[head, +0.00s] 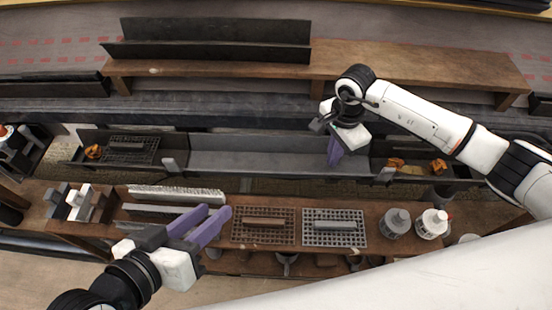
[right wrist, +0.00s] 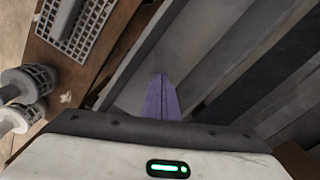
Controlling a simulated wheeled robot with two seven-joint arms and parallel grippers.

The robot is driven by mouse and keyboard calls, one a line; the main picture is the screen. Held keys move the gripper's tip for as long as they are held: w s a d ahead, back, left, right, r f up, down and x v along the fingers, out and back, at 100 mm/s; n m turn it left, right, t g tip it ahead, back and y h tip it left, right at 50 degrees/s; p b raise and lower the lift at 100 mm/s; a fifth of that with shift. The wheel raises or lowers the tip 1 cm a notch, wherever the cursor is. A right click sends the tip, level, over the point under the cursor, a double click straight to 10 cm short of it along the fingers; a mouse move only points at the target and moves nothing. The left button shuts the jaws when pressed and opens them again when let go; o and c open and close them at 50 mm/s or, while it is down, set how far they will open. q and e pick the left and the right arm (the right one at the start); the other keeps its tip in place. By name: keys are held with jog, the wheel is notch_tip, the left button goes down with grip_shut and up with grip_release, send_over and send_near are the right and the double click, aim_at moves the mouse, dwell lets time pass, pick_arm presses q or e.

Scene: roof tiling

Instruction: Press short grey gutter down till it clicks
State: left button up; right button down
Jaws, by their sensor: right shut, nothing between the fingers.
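The short grey gutter (head: 250,158) lies level in the long dark gutter run in the middle of the head view, between two grey brackets. In the right wrist view a grey channel (right wrist: 190,50) runs diagonally under the fingers. My right gripper (head: 334,160) is shut and empty, pointing down at the gutter's right end; its purple fingers also show in the right wrist view (right wrist: 162,98). I cannot tell whether the fingertips touch the gutter. My left gripper (head: 218,217) is open and empty over the wooden bench, in front of the gutter.
The wooden bench (head: 120,225) holds a brown grate (head: 264,226), a grey grate (head: 334,228) and two grey-white outlet pieces (head: 432,223). Orange clips (head: 94,152) lie in the dark run's ends. Behind, a plank (head: 420,68) carries a dark angled length (head: 210,40).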

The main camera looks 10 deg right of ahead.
jog(key=shift+f, duration=0.75)
dwell(0.8)
dwell(0.4)
